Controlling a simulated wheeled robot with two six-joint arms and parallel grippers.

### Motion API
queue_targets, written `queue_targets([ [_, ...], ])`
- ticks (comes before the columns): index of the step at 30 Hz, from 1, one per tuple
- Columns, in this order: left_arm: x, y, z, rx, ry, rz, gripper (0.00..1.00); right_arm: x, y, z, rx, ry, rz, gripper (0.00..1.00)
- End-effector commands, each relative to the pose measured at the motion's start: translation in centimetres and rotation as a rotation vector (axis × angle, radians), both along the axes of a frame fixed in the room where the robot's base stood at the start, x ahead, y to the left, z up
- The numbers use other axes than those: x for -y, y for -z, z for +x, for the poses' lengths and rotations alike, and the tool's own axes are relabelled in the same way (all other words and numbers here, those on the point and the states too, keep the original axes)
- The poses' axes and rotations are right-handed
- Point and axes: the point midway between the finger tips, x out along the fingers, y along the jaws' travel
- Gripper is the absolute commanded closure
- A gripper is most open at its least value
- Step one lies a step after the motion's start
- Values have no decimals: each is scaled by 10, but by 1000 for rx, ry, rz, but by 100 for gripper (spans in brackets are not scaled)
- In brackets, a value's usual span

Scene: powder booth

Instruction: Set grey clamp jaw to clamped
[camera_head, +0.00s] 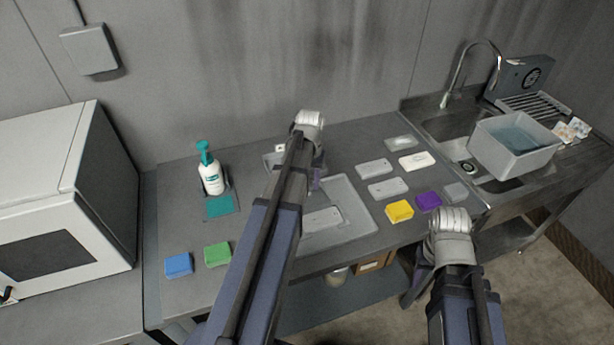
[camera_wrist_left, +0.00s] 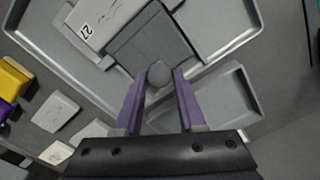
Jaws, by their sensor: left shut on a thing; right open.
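The grey clamp shows in the left wrist view as a grey block with a "27" label (camera_wrist_left: 95,22) and a broad grey jaw plate (camera_wrist_left: 150,45). A round grey knob (camera_wrist_left: 159,72) stands at the plate's near edge. My left gripper (camera_wrist_left: 160,80) has its purple fingers on either side of this knob and is shut on it.
A pump bottle (camera_head: 212,176), blue block (camera_head: 178,265) and green block (camera_head: 217,254) are left.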

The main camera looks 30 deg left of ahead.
Motion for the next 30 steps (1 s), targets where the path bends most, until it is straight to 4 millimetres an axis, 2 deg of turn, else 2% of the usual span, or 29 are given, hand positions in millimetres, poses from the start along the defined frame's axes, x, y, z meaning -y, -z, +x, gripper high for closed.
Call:
queue_targets([
  [6, 0, 0, 0, -3, 0, -1, 100, 0, 0, 0, 0, 0, 0, 50],
  [7, 0, 0, 0, -3, 0, -1, 59, 0, 0, 0, 0, 0, 0, 50],
  [14, 0, 0, 0, -2, 0, -1, 33, 0, 0, 0, 0, 0, 0, 50],
  [24, 0, -2, 0, -1, 0, 0, 31, 0, -2, 0, 0, 0, 0, 50],
  [30, 0, -13, 0, -1, 0, 0, 31, 0, -13, 0, 0, 0, 0, 50],
])
